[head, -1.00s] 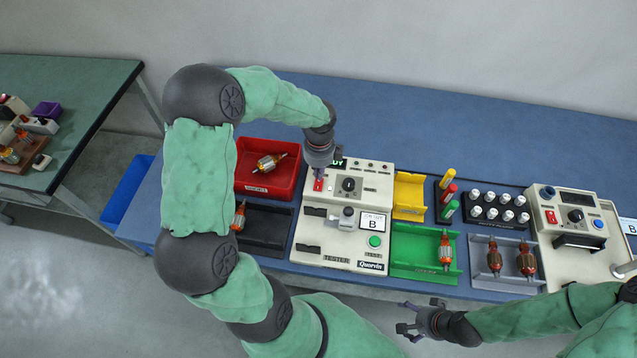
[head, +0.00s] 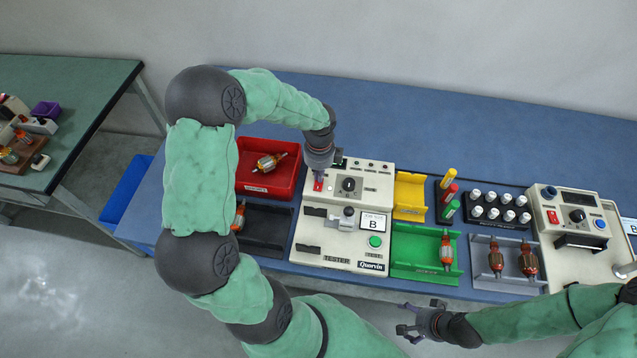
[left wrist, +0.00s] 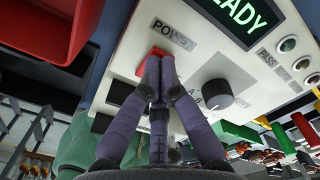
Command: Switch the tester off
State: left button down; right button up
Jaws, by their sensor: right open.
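The tester's display (left wrist: 245,18) is lit green, with "ADY" visible. My left gripper (head: 318,172) is shut. My right gripper (head: 405,320) is open and empty before the bench.
A red bin (head: 250,185) with an armature and a black tray (head: 268,245) stand left of the tester. Yellow (head: 408,205) and green (head: 405,270) trays stand right of it. Farther right are markers, a black rack (head: 482,218), a grey tray and another device (head: 548,265).

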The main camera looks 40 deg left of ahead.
pick_arm(q)
jog(key=shift+f, duration=0.35)
dwell(0.3)
jog(key=shift+r+p, duration=3)
jog(key=shift+r, duration=0.55)
